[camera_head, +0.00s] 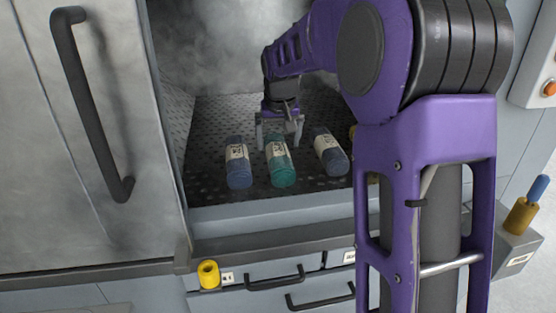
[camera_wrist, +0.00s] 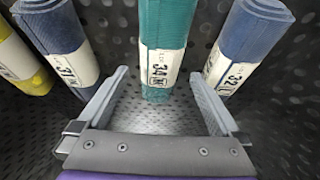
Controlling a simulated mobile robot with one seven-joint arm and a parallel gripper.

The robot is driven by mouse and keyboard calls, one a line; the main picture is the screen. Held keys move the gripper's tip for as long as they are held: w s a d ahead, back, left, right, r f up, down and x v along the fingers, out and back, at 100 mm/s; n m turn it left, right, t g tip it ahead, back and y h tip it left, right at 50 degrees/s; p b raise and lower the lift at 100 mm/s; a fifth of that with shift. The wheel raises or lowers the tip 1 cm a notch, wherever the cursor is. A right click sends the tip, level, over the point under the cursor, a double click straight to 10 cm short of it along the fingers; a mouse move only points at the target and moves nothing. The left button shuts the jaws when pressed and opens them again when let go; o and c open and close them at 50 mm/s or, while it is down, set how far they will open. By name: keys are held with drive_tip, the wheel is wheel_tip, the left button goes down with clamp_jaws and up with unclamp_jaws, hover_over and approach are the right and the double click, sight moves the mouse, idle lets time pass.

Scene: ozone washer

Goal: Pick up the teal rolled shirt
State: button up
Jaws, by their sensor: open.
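The teal rolled shirt (camera_head: 281,168) lies on the dark studded floor of the washer chamber, between two blue rolls. A white paper band marked 34 wraps it. In the wrist view the teal rolled shirt (camera_wrist: 167,35) comes down from the top centre, its near end just ahead of the gap between the fingers. My gripper (camera_head: 279,132) is at the far end of the teal roll in the head view. In the wrist view my gripper (camera_wrist: 160,88) is open and empty, one finger to each side of the roll's line. I cannot tell its exact height above the roll.
A yellow roll (camera_wrist: 22,62) shows in the wrist view. The chamber's side wall (camera_head: 176,115) and front sill (camera_head: 270,208) bound the space.

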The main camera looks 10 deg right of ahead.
sight(278, 149)
drive_tip(key=b+x, duration=0.1)
drive_tip(key=x, duration=0.4)
drive_tip(key=shift+s+f, duration=0.1)
drive_tip(key=shift+f, duration=0.15)
drive_tip(key=shift+r, duration=0.15)
drive_tip(key=c, duration=1.5)
